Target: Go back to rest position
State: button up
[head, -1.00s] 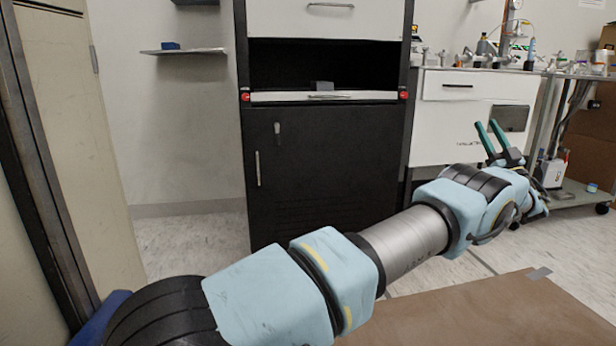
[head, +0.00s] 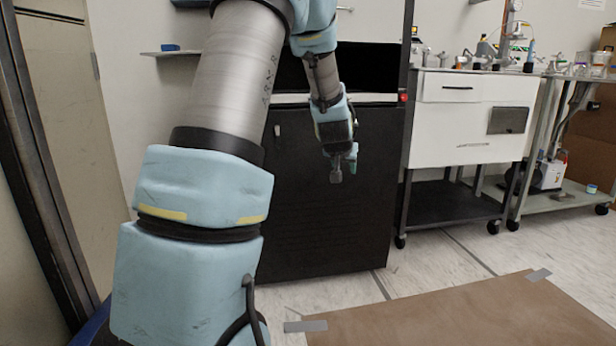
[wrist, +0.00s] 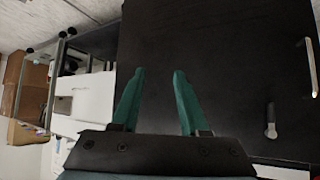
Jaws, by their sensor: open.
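My gripper (head: 350,163) hangs pointing down in front of the black lower door of the tall cabinet (head: 335,225), in the middle of the head view. In the wrist view its two green fingers (wrist: 160,80) are spread apart with nothing between them. A small grey part shows beside the fingers in the head view; I cannot tell what it is. My raised arm crosses the left half of the head view and hides part of the cabinet's shelf opening.
A white-drawered bench on casters (head: 470,115) stands right of the cabinet, beside a wheeled cart (head: 570,190). A brown taped mat (head: 450,320) lies on the floor at front right. A small wall shelf (head: 165,53) is behind my arm. The floor between mat and bench is clear.

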jog(key=s+a+f+n+g+y+p, duration=0.1)
jog(key=s+a+f+g, duration=0.15)
jog(key=s+a, duration=0.55)
jog(key=s+a+f+n+g+y, duration=0.1)
jog(key=s+a+g, duration=0.2)
jog(key=s, duration=0.9)
jog(key=s+a+f+n+g+y+p, duration=0.1)
jog(key=s+a+f+g, duration=0.15)
jog(key=s+a, duration=0.55)
notch_tip(320, 180, up, 37)
jog(key=s+d+p, duration=0.2)
jog(key=p, duration=3.4)
jog(key=shift+m, duration=0.3)
jog(key=shift+r, duration=0.1)
